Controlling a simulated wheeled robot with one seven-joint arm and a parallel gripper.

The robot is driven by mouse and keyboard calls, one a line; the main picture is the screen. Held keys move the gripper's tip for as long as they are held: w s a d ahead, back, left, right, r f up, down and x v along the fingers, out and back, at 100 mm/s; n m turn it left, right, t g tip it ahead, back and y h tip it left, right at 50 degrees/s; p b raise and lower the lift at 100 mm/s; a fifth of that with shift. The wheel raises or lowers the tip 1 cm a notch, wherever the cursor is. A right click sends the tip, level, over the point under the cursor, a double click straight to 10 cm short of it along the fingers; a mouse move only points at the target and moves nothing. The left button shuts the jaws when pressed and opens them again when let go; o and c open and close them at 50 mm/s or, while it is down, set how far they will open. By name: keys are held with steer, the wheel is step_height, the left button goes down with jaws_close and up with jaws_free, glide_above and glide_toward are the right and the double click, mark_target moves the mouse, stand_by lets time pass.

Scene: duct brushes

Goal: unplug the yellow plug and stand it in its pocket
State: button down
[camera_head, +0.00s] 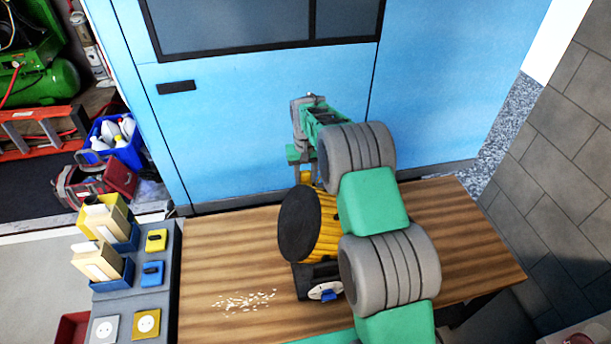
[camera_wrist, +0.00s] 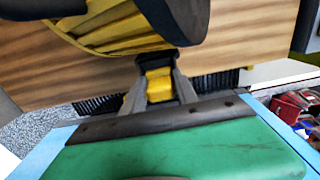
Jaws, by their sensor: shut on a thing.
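My gripper (camera_wrist: 159,82) is shut on the yellow plug (camera_wrist: 158,84), which shows between its fingers in the wrist view. A dark part sits at the plug's far end, close to the yellow reel (camera_wrist: 125,30); I cannot tell whether the plug is still seated. In the head view my gripper is behind the reel (camera_head: 325,225), and its fingertips are mostly hidden by my arm. At the left, a grey stand (camera_head: 165,300) carries a small yellow block with a dark mark (camera_head: 156,241) and a similar blue one (camera_head: 151,274); which is the pocket is unclear.
The reel's black flange (camera_head: 300,226) faces left on the wooden table (camera_head: 235,235). A blue part (camera_head: 331,295) sits at the reel's base. Pale chips (camera_head: 245,299) lie on the table. Yellow and blue holders (camera_head: 122,211) contain cream boxes. A blue cabinet (camera_head: 240,120) closes the back.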

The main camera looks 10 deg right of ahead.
steer(key=shift+s+f, duration=0.1)
steer(key=shift+f, duration=0.05)
steer(key=c, duration=1.1)
jaws_free()
steer(key=shift+o, duration=1.2)
step_height(320, 180, up, 13)
steer(key=p, duration=0.1)
steer(key=shift+p, duration=0.35)
